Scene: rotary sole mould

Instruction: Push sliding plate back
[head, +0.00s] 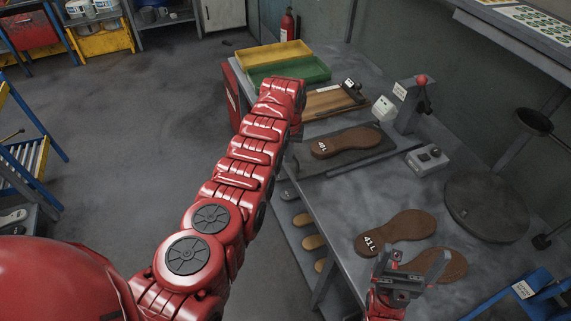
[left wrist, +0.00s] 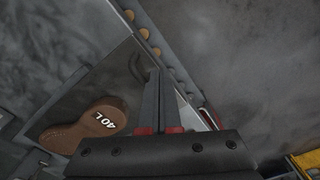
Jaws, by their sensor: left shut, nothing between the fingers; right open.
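The sliding plate (head: 318,166) is a dark grey flat plate on the workbench, with a brown shoe sole marked 40 L (head: 347,142) lying on it. In the left wrist view the plate (left wrist: 108,82) shows beside my left gripper, with a dark curved handle or slot near its end and the sole (left wrist: 75,128) on it. My left gripper (left wrist: 157,80) is shut and empty, its fingertips close to that end of the plate; I cannot tell whether they touch. In the head view it is hidden behind my red left arm. My right gripper (head: 397,258) is open and empty above the front of the bench.
Brown soles, one marked 41 L (head: 395,232), lie near my right gripper. A round dark disc (head: 486,207), a grey control box (head: 427,159) and a red-knobbed post (head: 410,105) stand to the right. Yellow (head: 273,53) and green trays are at the back. Floor left is open.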

